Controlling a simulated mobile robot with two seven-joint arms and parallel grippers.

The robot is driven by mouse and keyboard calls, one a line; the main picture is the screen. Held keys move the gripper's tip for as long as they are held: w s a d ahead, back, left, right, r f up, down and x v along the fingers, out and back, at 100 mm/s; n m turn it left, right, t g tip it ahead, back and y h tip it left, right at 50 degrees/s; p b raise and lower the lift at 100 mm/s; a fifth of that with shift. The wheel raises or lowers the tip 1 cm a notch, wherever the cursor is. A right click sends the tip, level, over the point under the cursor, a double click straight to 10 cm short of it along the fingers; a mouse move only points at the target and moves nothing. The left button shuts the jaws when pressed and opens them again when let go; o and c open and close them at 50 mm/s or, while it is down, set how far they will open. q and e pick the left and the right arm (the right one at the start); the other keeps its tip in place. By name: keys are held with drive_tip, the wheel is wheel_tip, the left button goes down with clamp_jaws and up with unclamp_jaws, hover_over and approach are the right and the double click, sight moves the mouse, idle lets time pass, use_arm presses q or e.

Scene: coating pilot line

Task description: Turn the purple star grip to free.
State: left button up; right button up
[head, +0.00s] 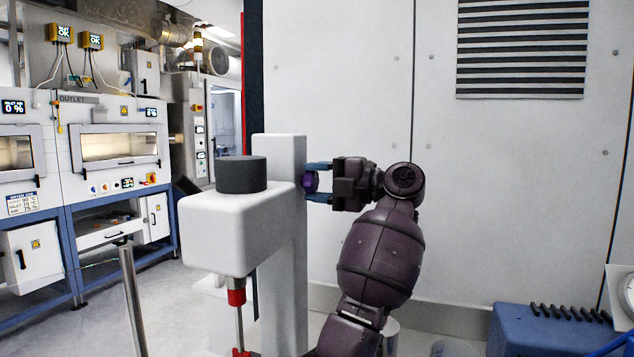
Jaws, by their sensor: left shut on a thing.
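The purple star grip (311,182) sits on the right side of the white stand column (284,230). It shows small and dark, partly covered by my fingers, so its turned position and any marking cannot be read. My left gripper (318,181) reaches it from the right, with one blue finger above and one below. It is shut on the grip. My right gripper is not in view.
The stand's white head (230,228) carries a black cap (242,174) and a shaft with a red collar (237,297). A metal post (133,300) stands at left. A blue block (545,335) is at lower right. Ovens (112,150) line the left.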

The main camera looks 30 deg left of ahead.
use_arm(q)
drive_tip(key=shift+f, duration=0.1)
drive_tip(key=shift+f+n+b, duration=0.15)
drive_tip(key=shift+n+b, duration=0.7)
drive_tip(key=shift+n, duration=0.15)
drive_tip(key=n+b, duration=0.2)
drive_tip(key=shift+w+f+n, duration=0.15)
drive_tip(key=shift+f+n, duration=0.05)
drive_tip(key=shift+n, duration=0.2)
drive_tip(key=n+b, duration=0.3)
drive_tip(key=n, duration=0.1)
drive_tip(key=shift+r+n, duration=0.3)
drive_tip(key=shift+n, duration=0.3)
drive_tip(key=shift+r, duration=0.1)
